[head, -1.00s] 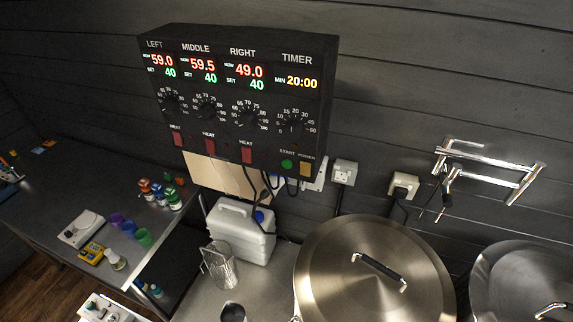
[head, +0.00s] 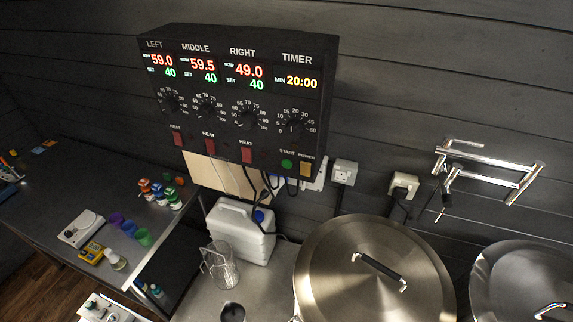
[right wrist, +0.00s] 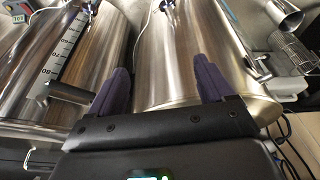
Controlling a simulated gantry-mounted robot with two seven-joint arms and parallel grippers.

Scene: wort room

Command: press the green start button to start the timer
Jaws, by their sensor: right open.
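The black control box (head: 240,95) hangs on the dark plank wall in the head view. Its round green start button (head: 287,164) sits at the lower right, under the timer dial (head: 293,126) and left of the yellow power switch (head: 306,169). The timer display (head: 301,83) reads 20:00. Neither gripper shows in the head view. In the right wrist view my right gripper (right wrist: 160,88) is open and empty, its two purple-grey fingers apart in front of steel kettles. The start button is not in that view.
A large lidded kettle (head: 340,265) stands below and right of the box, with another (head: 515,285) at the far right. Steel pipework (head: 485,170) juts from the wall. Kettles (right wrist: 185,60) fill the wrist view.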

